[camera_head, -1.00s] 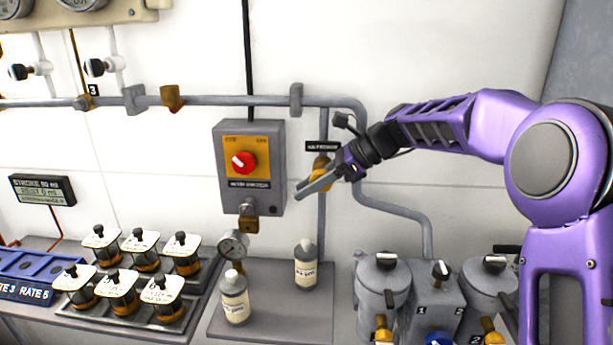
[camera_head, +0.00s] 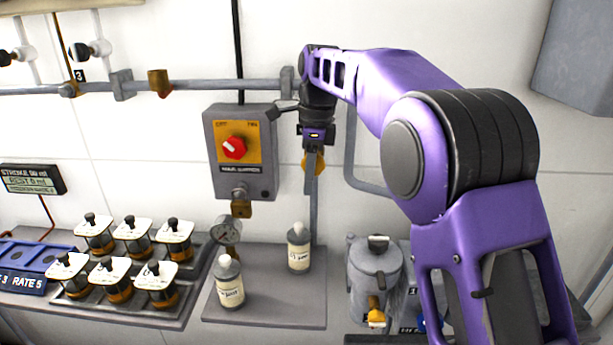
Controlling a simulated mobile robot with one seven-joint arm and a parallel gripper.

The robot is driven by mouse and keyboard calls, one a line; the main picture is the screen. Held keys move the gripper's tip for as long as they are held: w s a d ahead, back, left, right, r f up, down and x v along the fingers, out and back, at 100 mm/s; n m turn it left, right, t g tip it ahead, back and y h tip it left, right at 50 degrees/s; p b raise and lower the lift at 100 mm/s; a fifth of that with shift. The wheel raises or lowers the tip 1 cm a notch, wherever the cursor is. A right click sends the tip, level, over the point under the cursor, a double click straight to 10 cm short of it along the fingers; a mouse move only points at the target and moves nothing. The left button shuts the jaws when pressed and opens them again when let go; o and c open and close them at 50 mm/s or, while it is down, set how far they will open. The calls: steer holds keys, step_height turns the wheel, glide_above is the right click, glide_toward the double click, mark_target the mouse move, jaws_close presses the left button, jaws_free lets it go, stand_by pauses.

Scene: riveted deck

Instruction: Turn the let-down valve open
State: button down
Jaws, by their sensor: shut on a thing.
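A brass valve (camera_head: 318,166) sits on the vertical pipe right of the grey switch box. I take it for the let-down valve, though its label is hidden behind my arm. My gripper (camera_head: 311,176) points down in front of it. The fingers are together and cover most of the valve, including whatever handle they hold. I cannot tell how far the handle is turned.
The grey switch box (camera_head: 263,185) with a red knob (camera_head: 234,148) is close on the left. Below stand two bottles (camera_head: 229,284) (camera_head: 298,248), a gauge (camera_head: 228,231) and a tray of lidded jars (camera_head: 133,240). A grey pot (camera_head: 374,275) is at lower right.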

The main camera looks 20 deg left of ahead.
steer(key=shift+d+h, duration=0.1)
steer(key=shift+h, duration=0.4)
steer(key=shift+w+d, duration=0.1)
steer(key=c, duration=0.6)
jaws_free()
steer(key=shift+r, duration=0.1)
